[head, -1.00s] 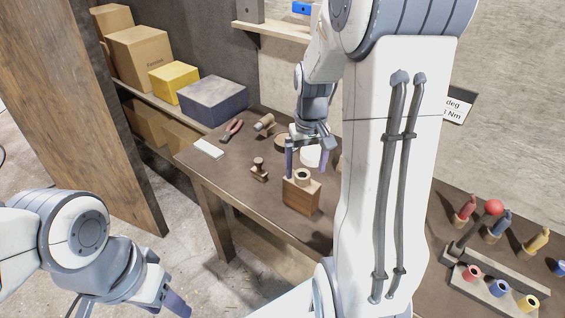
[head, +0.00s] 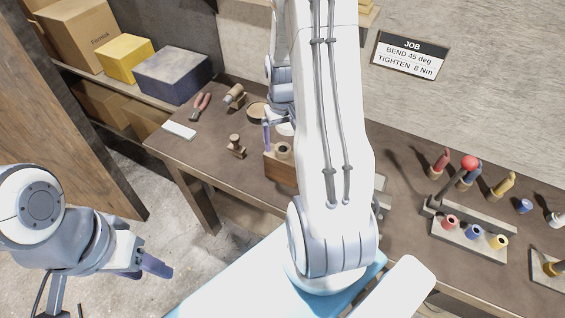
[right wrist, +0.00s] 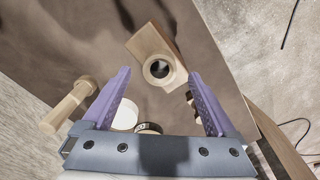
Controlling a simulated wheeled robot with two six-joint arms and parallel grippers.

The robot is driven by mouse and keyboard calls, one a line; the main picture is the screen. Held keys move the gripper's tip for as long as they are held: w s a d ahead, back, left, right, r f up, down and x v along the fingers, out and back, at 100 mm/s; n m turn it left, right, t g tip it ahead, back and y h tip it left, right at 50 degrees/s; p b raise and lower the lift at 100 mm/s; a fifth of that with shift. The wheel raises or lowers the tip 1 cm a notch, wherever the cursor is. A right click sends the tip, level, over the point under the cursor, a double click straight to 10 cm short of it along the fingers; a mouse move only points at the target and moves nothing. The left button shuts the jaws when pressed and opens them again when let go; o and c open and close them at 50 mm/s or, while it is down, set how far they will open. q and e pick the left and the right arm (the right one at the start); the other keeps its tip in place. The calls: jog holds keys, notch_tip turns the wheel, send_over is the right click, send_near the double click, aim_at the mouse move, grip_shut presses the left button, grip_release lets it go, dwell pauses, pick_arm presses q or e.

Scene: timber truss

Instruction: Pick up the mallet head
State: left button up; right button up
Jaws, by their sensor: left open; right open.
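The mallet head appears to be the wooden block (head: 280,174) with a ringed round hole in its top, standing on the workbench; my right arm hides part of it. In the right wrist view the block (right wrist: 146,44) lies ahead, between the fingertip directions. My right gripper (right wrist: 160,82) is open and empty, above and close to the block; I see no contact. In the head view it (head: 280,134) is partly hidden by my arm. My left gripper (head: 152,265) is away from the bench at the lower left, over the floor; its jaw gap is hard to see.
A white round item (right wrist: 124,115) and a wooden peg-like piece (right wrist: 68,106) are near my right fingers. A small wooden stamp-like piece (head: 236,147) and red pliers (head: 201,106) lie left. A rack (head: 468,234) with coloured sockets is right.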

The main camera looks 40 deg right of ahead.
aim_at(283, 147)
jog(key=shift+s+f+p, duration=0.1)
jog(key=shift+f+p, duration=0.2)
jog(key=shift+f, duration=1.2)
grip_shut()
jog(key=shift+r, duration=0.2)
